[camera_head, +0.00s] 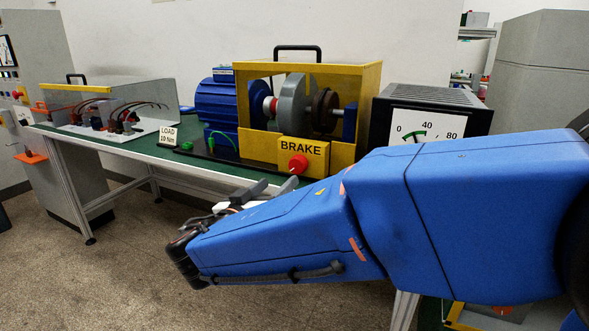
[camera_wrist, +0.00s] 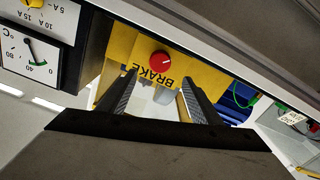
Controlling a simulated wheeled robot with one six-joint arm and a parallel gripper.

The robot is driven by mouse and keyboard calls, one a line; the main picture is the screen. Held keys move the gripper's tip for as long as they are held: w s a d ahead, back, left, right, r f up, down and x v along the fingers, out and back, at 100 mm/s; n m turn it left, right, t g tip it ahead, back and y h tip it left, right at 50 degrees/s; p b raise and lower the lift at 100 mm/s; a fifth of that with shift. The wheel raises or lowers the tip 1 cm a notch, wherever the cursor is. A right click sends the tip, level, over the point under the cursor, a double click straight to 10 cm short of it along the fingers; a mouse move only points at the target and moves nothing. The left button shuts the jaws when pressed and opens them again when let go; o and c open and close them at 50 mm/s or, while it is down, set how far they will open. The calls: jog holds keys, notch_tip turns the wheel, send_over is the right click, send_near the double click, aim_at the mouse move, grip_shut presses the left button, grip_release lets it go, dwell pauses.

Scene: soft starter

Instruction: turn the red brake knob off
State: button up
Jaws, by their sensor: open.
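The red brake knob (camera_head: 298,164) sits on the front of a small yellow box labelled BRAKE (camera_head: 318,150), at the green table's front edge. In the wrist view the red knob (camera_wrist: 160,59) shows upside-down, above the BRAKE lettering. My gripper (camera_wrist: 158,84) is open and empty; in that view the knob lies between and beyond its two fingertips, apart from them. In the head view my gripper (camera_head: 268,188) shows as grey fingers just below and left of the knob, partly hidden by my blue arm. The knob's pointer or marking is too small to tell.
The yellow guard frame (camera_head: 372,85) encloses a shaft and discs behind the knob, with a blue motor (camera_head: 217,103) to its left. A dial meter (camera_head: 425,112) stands to the right. A LOAD sign (camera_head: 168,135) and green knob (camera_head: 187,146) are to the left.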

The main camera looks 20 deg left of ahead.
aim_at(296, 167)
jog(key=w, duration=0.7)
jog(key=w+d, duration=0.1)
jog(key=w, duration=0.3)
jog(key=c, duration=1)
